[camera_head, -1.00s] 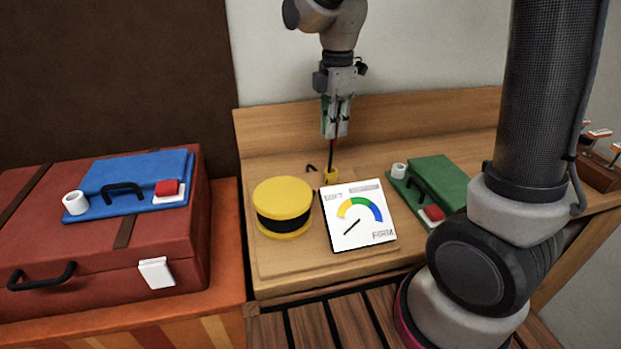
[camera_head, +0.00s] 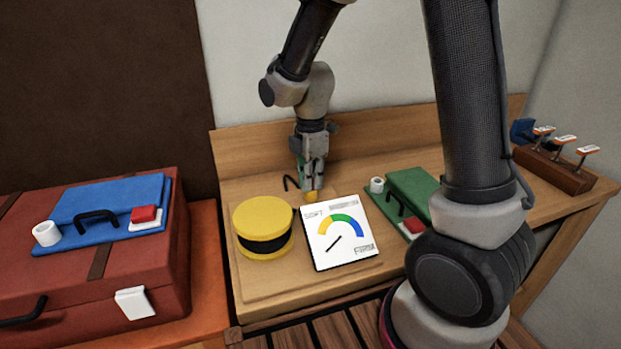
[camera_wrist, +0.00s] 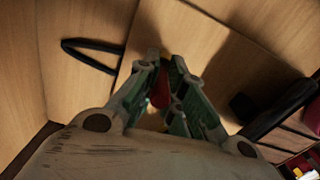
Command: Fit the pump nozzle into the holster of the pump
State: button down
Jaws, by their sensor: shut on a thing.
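My gripper (camera_head: 312,182) is low behind the white gauge panel (camera_head: 338,236), marked from soft to firm. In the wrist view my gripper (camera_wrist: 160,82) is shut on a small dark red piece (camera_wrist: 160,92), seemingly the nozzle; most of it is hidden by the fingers. A small yellow block (camera_head: 312,196), seemingly the holster, shows just under the fingertips. I cannot tell whether the nozzle is inside it. The pump's round yellow body (camera_head: 262,216) with a black middle band stands left of the gauge.
A thin black hook-shaped piece (camera_head: 291,182) stands left of my gripper. A green case (camera_head: 408,192) with a white cup (camera_head: 376,185) lies to the right. A blue case (camera_head: 110,203) lies on a red suitcase (camera_head: 75,275) at left. A wooden rack (camera_head: 552,168) stands far right.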

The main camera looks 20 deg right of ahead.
jog(key=c, duration=1.5)
grip_release()
notch_tip(320, 180, up, 12)
jog(key=shift+r, duration=0.1)
jog(key=shift+s+d+r, duration=0.15)
jog(key=shift+d+r, duration=0.1)
jog(key=s+d+r+m+t, duration=0.1)
jog(key=s+d+r+m, duration=0.1)
jog(key=s+d+m, duration=0.2)
jog(key=s+d+r+m+t, duration=0.2)
jog(key=s+d+m, duration=0.3)
jog(key=s+m, duration=0.3)
jog(key=s+d+r+m+t, duration=0.1)
jog(key=s+d+r+m, duration=0.1)
jog(key=s+d+m, duration=0.3)
jog(key=shift+s+d+m, duration=0.2)
jog(key=shift+s+m, duration=0.9)
jog(key=shift+s, duration=0.25)
